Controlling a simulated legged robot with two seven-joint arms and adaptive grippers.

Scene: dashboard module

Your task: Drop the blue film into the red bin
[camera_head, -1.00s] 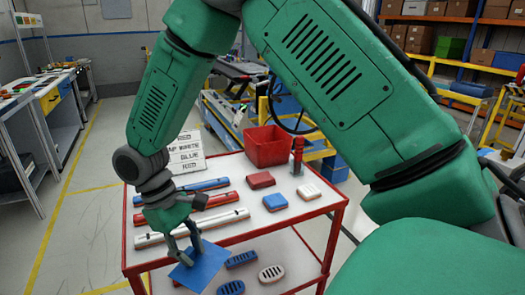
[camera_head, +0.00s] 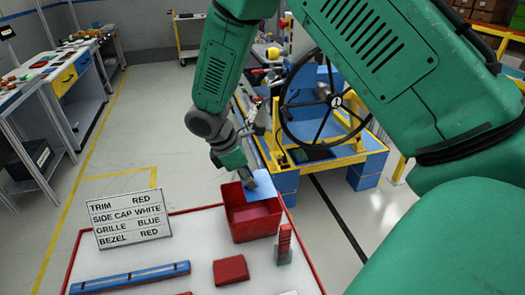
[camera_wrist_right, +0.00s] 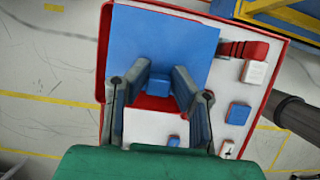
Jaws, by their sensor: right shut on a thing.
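My right gripper (camera_head: 246,178) is shut on the blue film (camera_head: 264,187), a thin flat sheet. In the head view the film is over the red bin (camera_head: 251,226), at its far side; the bin is open-topped and stands at the table's far edge. In the right wrist view the film (camera_wrist_right: 166,40) spreads out beyond the fingertips of my right gripper (camera_wrist_right: 159,86) and covers most of what lies beneath it. A strip of red shows between the fingers below the film. The exact height of the film above the bin is unclear. My left gripper is not in view.
A white sign (camera_head: 129,218) lists part colours at the table's left. A red block (camera_head: 231,270), a small stand with a red top (camera_head: 284,245) and a long blue bar (camera_head: 130,278) are in front of the bin. A yellow-framed station with a steering wheel (camera_head: 318,100) stands behind.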

